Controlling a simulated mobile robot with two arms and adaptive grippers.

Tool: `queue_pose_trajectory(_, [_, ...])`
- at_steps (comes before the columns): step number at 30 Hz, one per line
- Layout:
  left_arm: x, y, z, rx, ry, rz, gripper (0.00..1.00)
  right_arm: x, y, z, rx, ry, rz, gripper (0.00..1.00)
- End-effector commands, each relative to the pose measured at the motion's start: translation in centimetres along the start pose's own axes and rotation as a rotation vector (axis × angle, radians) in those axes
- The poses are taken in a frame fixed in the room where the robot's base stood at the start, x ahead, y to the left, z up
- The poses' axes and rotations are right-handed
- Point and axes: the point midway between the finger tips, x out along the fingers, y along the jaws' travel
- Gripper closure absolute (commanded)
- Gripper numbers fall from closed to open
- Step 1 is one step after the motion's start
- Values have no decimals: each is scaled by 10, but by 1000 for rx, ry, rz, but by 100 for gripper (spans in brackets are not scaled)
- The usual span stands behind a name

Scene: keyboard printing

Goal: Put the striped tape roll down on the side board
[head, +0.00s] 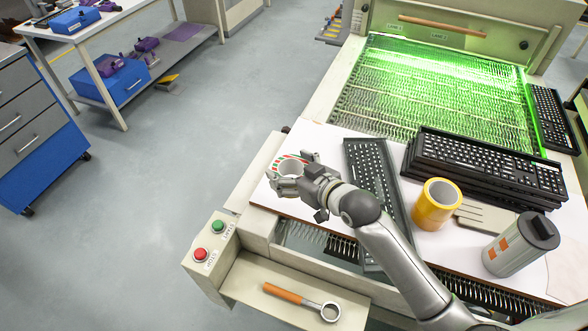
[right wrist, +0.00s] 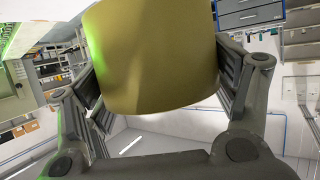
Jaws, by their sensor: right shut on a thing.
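The striped tape roll (head: 291,164), with red, green and white stripes on its upper face, is held by my right gripper (head: 291,174) over the left end of the pale board (head: 319,138). In the right wrist view the roll's plain olive side (right wrist: 152,58) fills the space between the two fingers, which press on it from both sides. I cannot tell from these views whether the roll touches the board. My left gripper is not in view.
A black keyboard (head: 370,160) lies just right of my gripper, with a keyboard stack (head: 485,165), a yellow tape roll (head: 437,204) and a grey canister (head: 515,250) further right. A green-lit machine bed (head: 430,90) lies behind. Red and green buttons (head: 210,241) sit front left.

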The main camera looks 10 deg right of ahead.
Motion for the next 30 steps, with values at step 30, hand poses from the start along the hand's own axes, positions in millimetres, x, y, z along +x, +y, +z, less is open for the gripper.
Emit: queue_pose_trajectory(30, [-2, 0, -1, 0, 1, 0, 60, 96, 62, 68, 0, -1, -1, 47])
